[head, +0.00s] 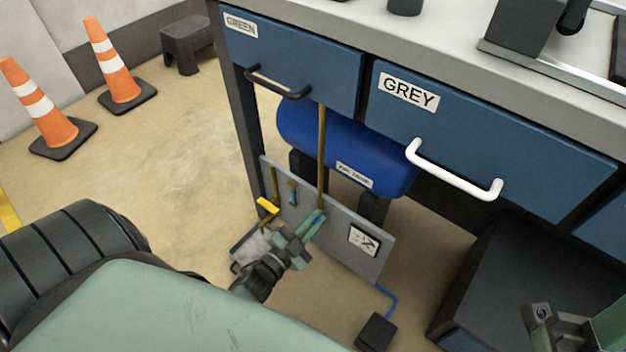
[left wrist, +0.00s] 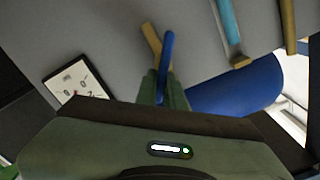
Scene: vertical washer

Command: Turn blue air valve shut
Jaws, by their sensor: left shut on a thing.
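A grey panel (head: 335,238) under the bench carries the valves and brass pipes. My left gripper (head: 312,226) is at the panel, shut on a blue valve handle (head: 317,217). In the left wrist view the handle (left wrist: 167,55) stands up between the fingers (left wrist: 162,90), with a brass pipe (left wrist: 151,38) just behind it. The fingers hide its lower part. A lighter blue lever (head: 292,190) sits farther left on the panel; it also shows in the left wrist view (left wrist: 228,20). My right gripper (head: 558,325) is partly visible at lower right, away from the panel.
A blue tank (head: 345,148) stands behind the panel. A yellow valve handle (head: 267,206) is left of my left gripper, and a gauge (head: 363,240) is right. Drawers with a black handle (head: 278,84) and a white handle (head: 452,172) overhang. A black box (head: 376,332) lies below.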

